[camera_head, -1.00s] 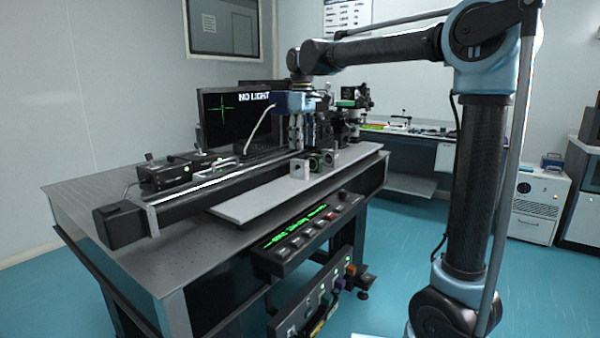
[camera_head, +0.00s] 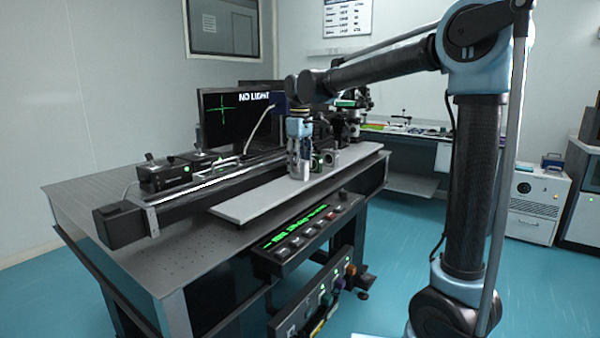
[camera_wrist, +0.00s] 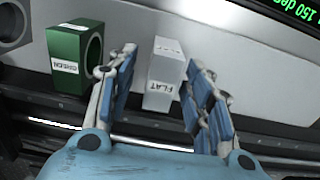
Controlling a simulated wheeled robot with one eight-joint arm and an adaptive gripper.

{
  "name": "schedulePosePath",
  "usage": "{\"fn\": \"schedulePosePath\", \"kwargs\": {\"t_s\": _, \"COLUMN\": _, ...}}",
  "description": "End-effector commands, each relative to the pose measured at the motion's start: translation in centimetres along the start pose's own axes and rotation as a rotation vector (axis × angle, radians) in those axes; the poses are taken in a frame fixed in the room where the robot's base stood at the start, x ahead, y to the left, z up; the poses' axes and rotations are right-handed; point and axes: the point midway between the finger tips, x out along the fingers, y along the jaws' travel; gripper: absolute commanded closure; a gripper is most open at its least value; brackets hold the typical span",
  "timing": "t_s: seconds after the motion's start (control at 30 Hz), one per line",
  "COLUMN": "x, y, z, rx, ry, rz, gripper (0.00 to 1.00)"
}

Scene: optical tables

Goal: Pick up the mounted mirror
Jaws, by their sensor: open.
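The mounted mirror, a pale white block (camera_wrist: 165,75) labelled FLAT on its top and side, stands on the white plate in the wrist view. My gripper (camera_wrist: 160,62) is open, with one finger on either side of the block. A gap shows between the left finger and the block; the right finger is close to its right side, and I cannot tell whether it touches. In the head view my gripper (camera_head: 300,165) points down at the plate and mostly hides the block.
A green mount (camera_wrist: 77,58) labelled GREEN stands just left of the left finger. A grey ring mount (camera_wrist: 14,25) is farther left. A dark rail (camera_head: 200,190) runs behind the white plate (camera_head: 255,203). The plate's near-left part is clear.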

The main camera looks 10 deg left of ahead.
Motion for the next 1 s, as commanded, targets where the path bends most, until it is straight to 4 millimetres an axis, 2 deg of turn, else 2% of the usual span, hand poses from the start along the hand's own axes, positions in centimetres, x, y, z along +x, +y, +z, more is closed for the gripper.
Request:
{"fn": "schedulePosePath", "kwargs": {"t_s": 0.03, "x": 0.0, "y": 0.0, "z": 0.0, "rx": 0.000, "ry": 0.000, "rz": 0.000, "gripper": 0.53}}
{"fn": "schedulePosePath", "kwargs": {"t_s": 0.07, "x": 0.0, "y": 0.0, "z": 0.0, "rx": 0.000, "ry": 0.000, "rz": 0.000, "gripper": 0.58}}
{"fn": "schedulePosePath", "kwargs": {"t_s": 0.2, "x": 0.0, "y": 0.0, "z": 0.0, "rx": 0.000, "ry": 0.000, "rz": 0.000, "gripper": 0.90}}
{"fn": "schedulePosePath", "kwargs": {"t_s": 0.27, "x": 0.0, "y": 0.0, "z": 0.0, "rx": 0.000, "ry": 0.000, "rz": 0.000, "gripper": 1.00}}
{"fn": "schedulePosePath", "kwargs": {"t_s": 0.67, "x": -0.5, "y": 0.0, "z": 0.0, "rx": 0.000, "ry": 0.000, "rz": 0.000, "gripper": 1.00}}
{"fn": "schedulePosePath", "kwargs": {"t_s": 0.77, "x": -1.7, "y": 0.0, "z": 0.0, "rx": 0.000, "ry": 0.000, "rz": 0.000, "gripper": 1.00}}
{"fn": "schedulePosePath", "kwargs": {"t_s": 1.0, "x": -6.0, "y": 0.0, "z": 0.0, "rx": 0.000, "ry": 0.000, "rz": 0.000, "gripper": 1.00}}
